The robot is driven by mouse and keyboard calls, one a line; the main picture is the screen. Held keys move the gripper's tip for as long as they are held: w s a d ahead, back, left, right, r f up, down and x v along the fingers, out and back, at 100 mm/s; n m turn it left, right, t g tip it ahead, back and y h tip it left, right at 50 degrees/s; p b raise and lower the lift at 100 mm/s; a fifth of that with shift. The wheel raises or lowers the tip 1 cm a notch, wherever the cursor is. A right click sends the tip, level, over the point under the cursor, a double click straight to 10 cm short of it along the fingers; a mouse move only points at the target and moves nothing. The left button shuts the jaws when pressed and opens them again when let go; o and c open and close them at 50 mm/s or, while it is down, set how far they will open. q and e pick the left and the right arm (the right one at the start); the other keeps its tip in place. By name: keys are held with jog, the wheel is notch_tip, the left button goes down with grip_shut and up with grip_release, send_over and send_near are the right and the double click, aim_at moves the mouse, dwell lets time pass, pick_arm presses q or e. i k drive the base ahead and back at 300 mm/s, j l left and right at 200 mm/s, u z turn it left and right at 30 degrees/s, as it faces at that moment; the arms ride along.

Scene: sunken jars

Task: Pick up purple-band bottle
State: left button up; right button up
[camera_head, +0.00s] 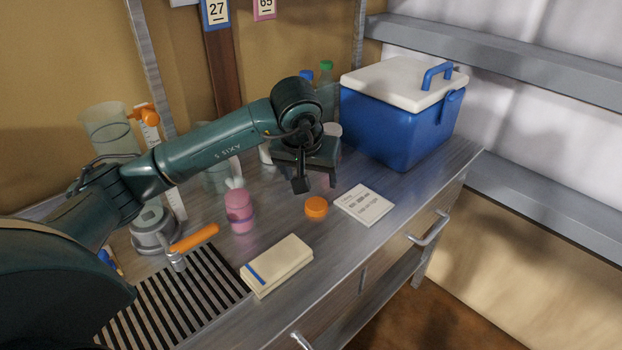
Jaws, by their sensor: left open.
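A small pink bottle (239,209) with a purple band around its lower part and a pale top stands upright on the metal counter, left of the middle. My left gripper (317,183) is open and points down over the counter, to the right of the pink bottle and apart from it. I see nothing between its fingers. The gripper and wrist partly hide a few containers behind them, so I cannot tell what bands those have. My right gripper is not in view.
An orange cap (316,207) and a white card (364,204) lie near the gripper. A cream box (277,264) lies in front of the bottle. A blue cooler (397,125) stands back right. A striped drain grate (172,297) and an orange-handled tap (194,239) are at left.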

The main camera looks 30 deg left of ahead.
aim_at(237, 200)
jog(key=k+l, duration=0.7)
jog(key=k, duration=0.2)
